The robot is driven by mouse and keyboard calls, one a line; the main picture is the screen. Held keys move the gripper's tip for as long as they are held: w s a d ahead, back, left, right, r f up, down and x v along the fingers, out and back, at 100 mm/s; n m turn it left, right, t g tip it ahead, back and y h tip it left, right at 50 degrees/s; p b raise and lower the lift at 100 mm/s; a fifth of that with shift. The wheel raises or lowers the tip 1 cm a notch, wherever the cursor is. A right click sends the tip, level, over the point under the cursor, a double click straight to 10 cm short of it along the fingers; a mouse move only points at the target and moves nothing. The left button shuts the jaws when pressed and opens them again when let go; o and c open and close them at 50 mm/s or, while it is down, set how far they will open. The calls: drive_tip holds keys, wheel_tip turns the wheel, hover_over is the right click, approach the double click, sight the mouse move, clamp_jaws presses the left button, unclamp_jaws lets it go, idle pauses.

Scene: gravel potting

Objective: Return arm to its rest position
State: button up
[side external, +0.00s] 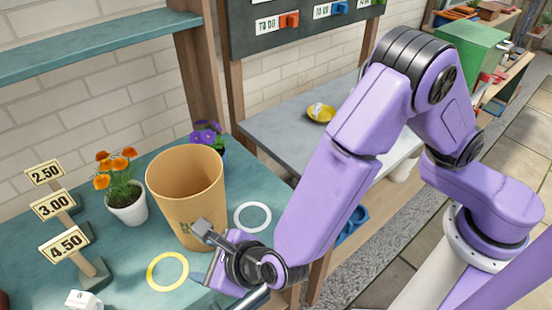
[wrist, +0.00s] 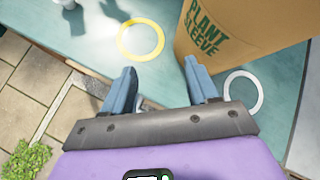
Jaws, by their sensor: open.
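My gripper (side external: 208,272) is low at the front edge of the teal bench, in front of the tan plant sleeve. In the wrist view its two blue-grey fingers (wrist: 161,85) are spread apart, with nothing clearly held between them. A small grey metallic shape shows behind the fingers, too hidden to identify. My purple arm bends up and back to its base at the right of the side external view. The tan sleeve (side external: 186,185) stands upright on the bench; its printed side shows in the wrist view (wrist: 245,35), close to the right finger.
A yellow ring (side external: 152,273) and a white ring (side external: 268,217) lie on the bench (side external: 110,255). An orange-flowered pot (side external: 127,205), a purple-flowered plant (side external: 207,133) and price signs (side external: 66,244) stand around the sleeve. A grey table (side external: 285,125) holds a yellow dish (side external: 321,115).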

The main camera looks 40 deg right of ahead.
drive_tip(key=s+d+r+m+g+h, duration=0.15)
drive_tip(key=d+r+m, duration=0.25)
drive_tip(key=d+m, duration=0.55)
drive_tip(key=d+r+m+g+h, duration=0.2)
drive_tip(key=d+r+m+h, duration=0.3)
drive_tip(key=d, duration=0.8)
drive_tip(key=s+d+r+m+g+y, duration=0.3)
drive_tip(key=s+d+m+g, duration=0.2)
drive_tip(key=s+d+m, duration=0.8)
drive_tip(key=d+m, duration=0.1)
drive_tip(key=m, duration=0.3)
drive_tip(key=shift+d+g, duration=0.2)
drive_tip(key=shift+g, duration=0.15)
drive_tip(key=shift+y, duration=0.25)
